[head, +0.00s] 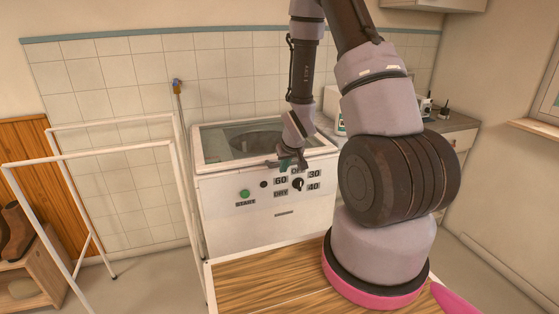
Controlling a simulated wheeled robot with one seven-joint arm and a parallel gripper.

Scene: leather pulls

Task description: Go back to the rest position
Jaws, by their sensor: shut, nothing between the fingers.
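My gripper (286,164) is small and dark in the head view. It is shut and holds nothing. It hangs in front of the upper front edge of a white machine (225,222), just above the panel's printed labels. I cannot tell whether it touches the machine. My arm rises from the lower right, bends beyond the top of the picture and comes down to the gripper.
The machine has a glass lid (225,143), a green start button (245,194) and a black dial (298,184). A white rail frame (110,150) stands left, near a wooden shelf (40,285). A counter with bottles is behind my arm. Bare floor shows right.

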